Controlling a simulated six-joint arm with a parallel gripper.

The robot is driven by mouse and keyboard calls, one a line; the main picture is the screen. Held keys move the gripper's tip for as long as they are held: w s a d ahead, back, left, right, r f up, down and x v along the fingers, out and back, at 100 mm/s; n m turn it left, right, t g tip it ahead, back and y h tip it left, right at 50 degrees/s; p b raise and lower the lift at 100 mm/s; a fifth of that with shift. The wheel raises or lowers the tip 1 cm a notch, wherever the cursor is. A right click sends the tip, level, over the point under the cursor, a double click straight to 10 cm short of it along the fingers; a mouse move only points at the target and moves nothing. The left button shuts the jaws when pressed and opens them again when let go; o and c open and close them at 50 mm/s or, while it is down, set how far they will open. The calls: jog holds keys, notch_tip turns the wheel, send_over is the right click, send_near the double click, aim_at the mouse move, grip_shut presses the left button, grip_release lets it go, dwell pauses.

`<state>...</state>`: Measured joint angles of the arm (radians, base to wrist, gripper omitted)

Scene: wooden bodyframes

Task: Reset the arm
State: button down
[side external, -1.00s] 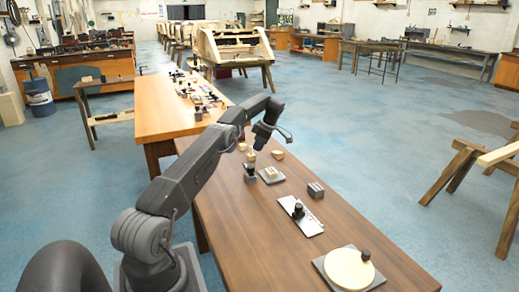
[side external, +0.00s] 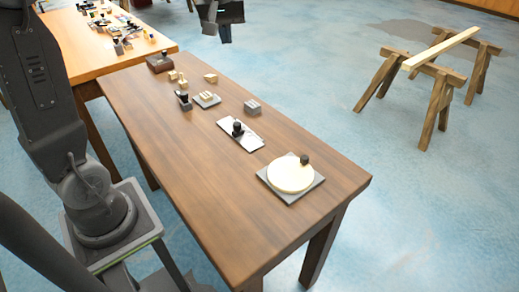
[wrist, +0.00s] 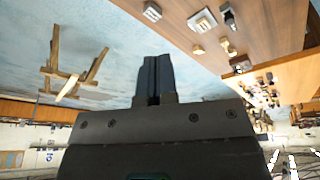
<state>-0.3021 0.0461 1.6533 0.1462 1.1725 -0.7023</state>
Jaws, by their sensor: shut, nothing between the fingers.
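My gripper (wrist: 154,78) shows in the wrist view with its two dark fingers together and nothing between them. In the side view its dark end (side external: 222,22) hangs at the top edge, partly cut off, beyond the far end of the brown table (side external: 200,170) in the picture. It appears raised and touches none of the objects. In the wrist view the tabletop (wrist: 265,25) lies at upper right, away from the fingers.
A second table (side external: 85,60) adjoins. A sawhorse (side external: 440,110) stands at right.

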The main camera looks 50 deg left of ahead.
jog(key=s+d+f+m+t+h, duration=0.1)
jog(key=s+d+f+m, duration=0.2)
jog(key=s+d+m, duration=0.2)
jog(key=s+d+f+m+t+h, duration=0.1)
jog(key=s+d+m, duration=0.5)
jog(key=s, duration=0.8)
jog(key=d+f+t, duration=0.1)
jog(key=d+f, duration=0.1)
jog(key=d, duration=0.1)
jog(key=shift+s+d, duration=0.25)
jog(key=shift+d, duration=0.1)
